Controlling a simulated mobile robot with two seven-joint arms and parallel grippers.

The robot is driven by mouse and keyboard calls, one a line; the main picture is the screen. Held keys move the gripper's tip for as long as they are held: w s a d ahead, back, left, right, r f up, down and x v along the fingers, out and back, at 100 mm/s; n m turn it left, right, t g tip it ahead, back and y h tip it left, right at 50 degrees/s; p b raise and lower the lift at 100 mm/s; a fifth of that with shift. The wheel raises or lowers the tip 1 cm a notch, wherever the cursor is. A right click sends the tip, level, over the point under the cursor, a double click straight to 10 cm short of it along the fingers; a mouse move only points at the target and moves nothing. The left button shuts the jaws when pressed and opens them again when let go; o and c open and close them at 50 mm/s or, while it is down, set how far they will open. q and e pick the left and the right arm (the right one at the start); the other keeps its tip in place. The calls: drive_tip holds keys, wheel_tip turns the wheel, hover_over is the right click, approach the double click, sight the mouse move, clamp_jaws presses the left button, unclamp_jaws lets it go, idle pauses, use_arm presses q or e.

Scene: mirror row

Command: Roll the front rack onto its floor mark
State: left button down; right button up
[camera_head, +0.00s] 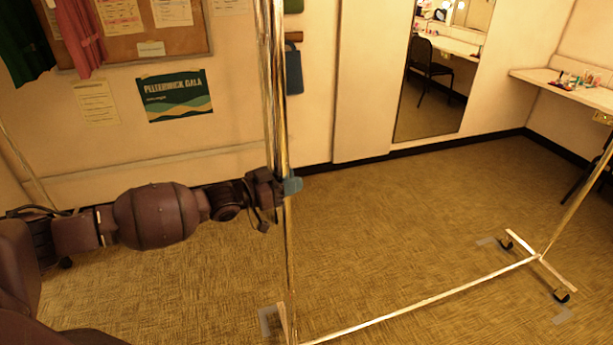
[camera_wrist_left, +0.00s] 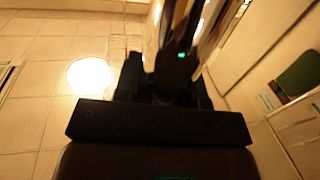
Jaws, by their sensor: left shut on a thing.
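The front rack is a bare metal frame with a left upright (camera_head: 289,245), a low rail (camera_head: 425,301) and a right upright (camera_head: 577,203) on a foot with dark casters (camera_head: 561,296). My left gripper (camera_head: 287,186) is shut on the left upright. The wrist view shows the gripper dark and close up, with the grip itself unclear. Grey tape pieces lie on the floor beside the left foot (camera_head: 268,320), left of the far right caster (camera_head: 487,241) and just in front of the near right caster (camera_head: 562,315). The left foot's casters are out of view. My right gripper is not in view.
Another thin pole (camera_head: 25,168) stands at the far left behind my arm, with garments (camera_head: 78,38) hanging above. A mirror (camera_head: 437,75) leans at the back wall. A counter (camera_head: 570,90) with a chair stands at right. Carpet inside the rack is clear.

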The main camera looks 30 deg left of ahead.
use_arm(q)
drive_tip(key=v, duration=0.3)
drive_tip(key=a+p+v, duration=0.1)
drive_tip(key=v, duration=0.1)
drive_tip(key=shift+w, duration=0.25)
drive_tip(key=c, duration=0.7)
unclamp_jaws()
drive_tip(key=shift+s, duration=0.1)
drive_tip(key=shift+v, duration=5.45)
drive_tip(key=s+d+f+m+g+y, duration=0.25)
drive_tip(key=d+f+y, duration=0.35)
drive_tip(key=f, duration=0.7)
drive_tip(key=s+d+f+n+y, duration=0.1)
drive_tip(key=s+d+f+n, duration=0.1)
drive_tip(key=s+d+f, duration=0.1)
drive_tip(key=s+d+f+n+y, duration=0.1)
drive_tip(key=s+d+f+n, duration=0.2)
drive_tip(key=s, duration=0.2)
drive_tip(key=s+d+f+n+y, duration=0.2)
drive_tip(key=s+d+f+n, duration=0.1)
drive_tip(key=s, duration=0.1)
drive_tip(key=shift+s+f+g, duration=0.15)
drive_tip(key=shift+s+g, duration=0.2)
drive_tip(key=shift+s, duration=0.05)
